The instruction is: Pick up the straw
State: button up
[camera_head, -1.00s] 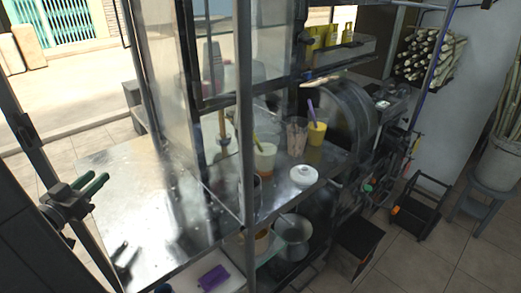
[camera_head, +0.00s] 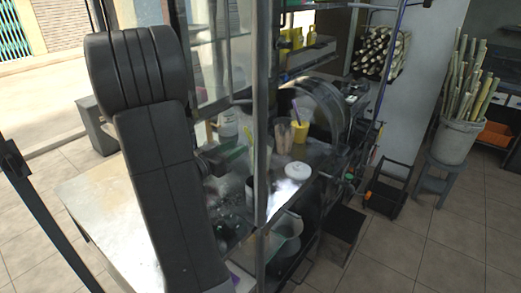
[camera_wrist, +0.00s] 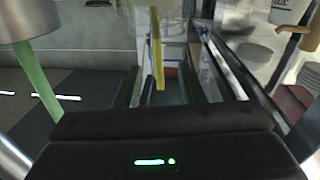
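A thin yellow straw (camera_wrist: 156,48) stands nearly upright in the wrist view, and its lower end shows between the two fingers of my gripper (camera_wrist: 160,85). The fingers are apart, with gaps on both sides of the straw. In the head view my gripper (camera_head: 232,156) is at the press counter, partly hidden behind my dark arm. A thin yellow-green straw (camera_head: 249,136) shows just beyond it. The cup around this straw is mostly hidden.
A yellow cup (camera_head: 300,131) and a white lidded pot (camera_head: 297,171) stand right of my gripper. A metal frame post (camera_head: 261,110) rises close by.

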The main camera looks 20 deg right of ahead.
aim_at(252, 145)
jog(key=p+x, duration=0.1)
jog(key=x, duration=0.6)
jog(key=shift+d+f+p, duration=0.15)
jog(key=shift+d+p, duration=0.2)
jog(key=shift+d, duration=0.05)
grip_shut()
